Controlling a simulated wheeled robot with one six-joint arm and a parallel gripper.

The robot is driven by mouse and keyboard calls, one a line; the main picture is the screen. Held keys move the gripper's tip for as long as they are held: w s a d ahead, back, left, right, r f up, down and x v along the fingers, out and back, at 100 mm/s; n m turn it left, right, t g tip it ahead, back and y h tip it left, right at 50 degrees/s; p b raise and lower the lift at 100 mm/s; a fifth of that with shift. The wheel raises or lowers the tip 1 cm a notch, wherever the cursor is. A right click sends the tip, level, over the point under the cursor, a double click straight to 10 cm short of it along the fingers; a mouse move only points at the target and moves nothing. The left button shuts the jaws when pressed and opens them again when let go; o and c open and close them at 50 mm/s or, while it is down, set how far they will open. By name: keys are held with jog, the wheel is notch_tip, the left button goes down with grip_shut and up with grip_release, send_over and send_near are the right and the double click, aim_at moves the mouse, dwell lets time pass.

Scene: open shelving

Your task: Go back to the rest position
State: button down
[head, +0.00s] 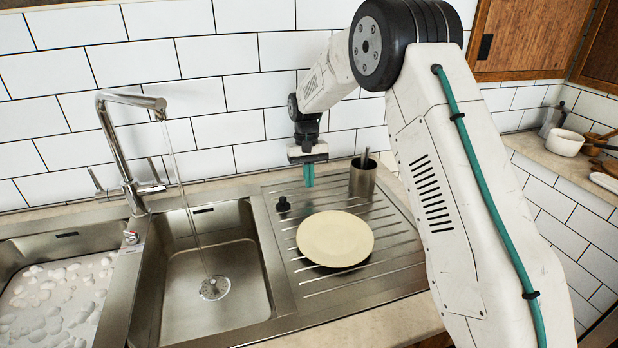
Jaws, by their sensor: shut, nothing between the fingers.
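My gripper (309,176) hangs at the end of my arm, pointing down over the back of the metal drainboard. Its teal fingers are shut and empty. A cream plate (335,238) lies on the drainboard (390,280), in front of my gripper and apart from it. A metal cup (362,178) stands upright just right of my gripper, with something thin sticking out of it. A small black stopper (283,205) sits left of my gripper.
Water runs from the faucet (118,140) into the middle sink basin (205,300). The left basin (60,290) holds foamy water. A white tiled wall (215,55) stands close behind my gripper. A white pot (564,142) stands on the right counter. The drainboard's front is clear.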

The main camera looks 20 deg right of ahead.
jog(key=shift+w, duration=0.25)
jog(key=s, duration=0.1)
jog(key=s+f, duration=0.1)
jog(key=s, duration=0.1)
jog(key=shift+s+d+f+g, duration=0.15)
jog(key=shift+s+f+g, duration=0.1)
jog(key=shift+g, duration=0.15)
jog(key=s+d+r+t, duration=0.1)
jog(key=s+r, duration=0.5)
jog(key=s, duration=0.8)
jog(key=s+d+r+t, duration=0.1)
jog(key=s+r, duration=0.6)
jog(key=s, duration=0.7)
jog(key=s+d+r+t, duration=0.1)
jog(key=s+r, duration=0.5)
jog(key=s, duration=0.8)
jog(key=shift+s+r+n+t, duration=0.3)
jog(key=shift+s+t, duration=0.05)
jog(key=shift+t, duration=0.55)
